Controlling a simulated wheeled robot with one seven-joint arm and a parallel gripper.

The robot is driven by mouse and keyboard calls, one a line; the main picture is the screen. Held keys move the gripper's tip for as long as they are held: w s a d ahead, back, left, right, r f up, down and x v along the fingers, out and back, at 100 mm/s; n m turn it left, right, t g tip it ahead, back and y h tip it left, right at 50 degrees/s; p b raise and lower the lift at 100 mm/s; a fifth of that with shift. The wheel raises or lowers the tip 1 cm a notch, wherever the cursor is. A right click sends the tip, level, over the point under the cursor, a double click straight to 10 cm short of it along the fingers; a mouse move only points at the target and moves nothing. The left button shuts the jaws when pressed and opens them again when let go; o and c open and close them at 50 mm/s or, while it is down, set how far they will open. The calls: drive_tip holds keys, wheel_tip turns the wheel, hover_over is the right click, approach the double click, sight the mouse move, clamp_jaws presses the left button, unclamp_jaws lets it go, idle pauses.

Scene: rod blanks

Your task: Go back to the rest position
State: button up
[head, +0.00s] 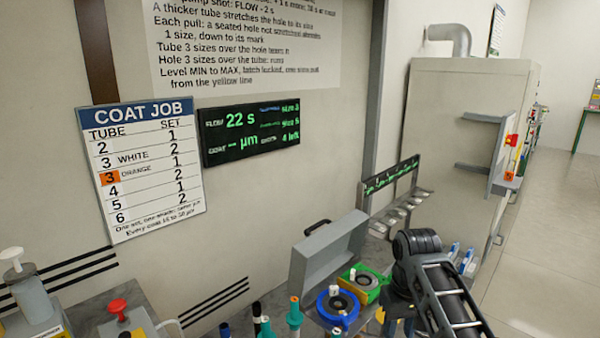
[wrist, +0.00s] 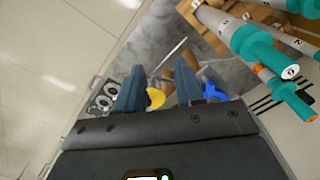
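My gripper (wrist: 160,82) shows in the wrist view as two dark blue-grey fingers, spread apart with a clear gap. It is open and I see nothing held between the fingers. Beyond the gap lie a yellow round piece (wrist: 155,98) and a blue piece (wrist: 213,90), near a grey marbled surface (wrist: 190,52). In the head view my dark arm comes in at the lower right, and its gripper end cannot be made out there.
Teal-ended grey tubes (wrist: 262,48) lie close at the wrist view's upper right. In the head view, a blue ring fixture (head: 325,309) and a green one (head: 376,293) stand by an open grey lid (head: 325,255). Open floor (head: 550,240) lies right.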

drive_tip(key=s+a+f+t, duration=0.3)
drive_tip(key=s+f, duration=0.7)
drive_tip(key=f, duration=0.3)
drive_tip(key=s+f+m+t+y, duration=0.1)
drive_tip(key=s+t, duration=0.1)
drive_tip(key=s, duration=0.6)
drive_tip(key=s+f+t, duration=0.2)
drive_tip(key=s, duration=0.6)
drive_tip(key=s+d+r+t, duration=0.1)
drive_tip(key=s+r+t, duration=0.3)
drive_tip(key=s+r, duration=0.8)
drive_tip(key=s+d+r+t+h, duration=0.1)
drive_tip(key=s+r+t, duration=0.3)
drive_tip(key=s+r, duration=0.8)
wheel_tip(320, 180, up, 4)
drive_tip(key=shift+d+r, duration=0.1)
drive_tip(key=shift+d, duration=0.7)
drive_tip(key=shift+s, duration=0.1)
